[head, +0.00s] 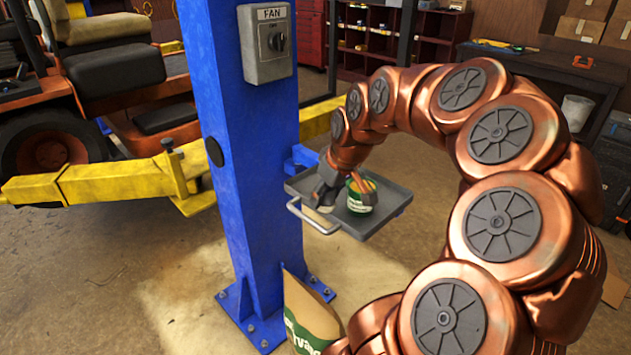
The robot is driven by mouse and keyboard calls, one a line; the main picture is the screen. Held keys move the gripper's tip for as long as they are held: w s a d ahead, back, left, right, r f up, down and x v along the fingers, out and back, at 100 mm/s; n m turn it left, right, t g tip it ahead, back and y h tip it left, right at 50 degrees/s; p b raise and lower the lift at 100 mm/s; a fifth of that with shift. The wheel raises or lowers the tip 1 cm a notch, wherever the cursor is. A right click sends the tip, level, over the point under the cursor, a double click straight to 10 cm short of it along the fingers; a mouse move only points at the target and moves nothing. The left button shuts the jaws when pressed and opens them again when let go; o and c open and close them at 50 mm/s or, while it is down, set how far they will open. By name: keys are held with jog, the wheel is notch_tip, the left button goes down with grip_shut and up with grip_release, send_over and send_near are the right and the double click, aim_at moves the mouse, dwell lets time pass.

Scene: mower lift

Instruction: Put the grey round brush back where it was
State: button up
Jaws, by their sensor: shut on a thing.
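My gripper (343,192) reaches down into the grey tray (393,200) on the blue post. I cannot make out the grey round brush for certain anywhere.
The blue post (240,190) stands left of the tray and carries a fan switch box (268,44). The tray's handle (312,217) sticks out at front left. A paper sack (311,315) stands at the post's foot. Yellow lift arms (95,184) hold a mower (110,75).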

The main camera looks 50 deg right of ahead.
jog(key=p, duration=0.4)
send_over(312, 186)
jog(key=s, duration=0.2)
jog(key=shift+w+f, duration=0.25)
jog(key=shift+f, duration=0.4)
jog(key=shift+f+p, duration=0.8)
jog(key=shift+f, duration=1)
jog(key=shift+f, duration=0.1)
jog(key=o, duration=1)
jog(key=b+v, duration=0.3)
jog(key=v, duration=0.9)
jog(key=shift+a+b, duration=0.1)
jog(key=shift+b, duration=0.2)
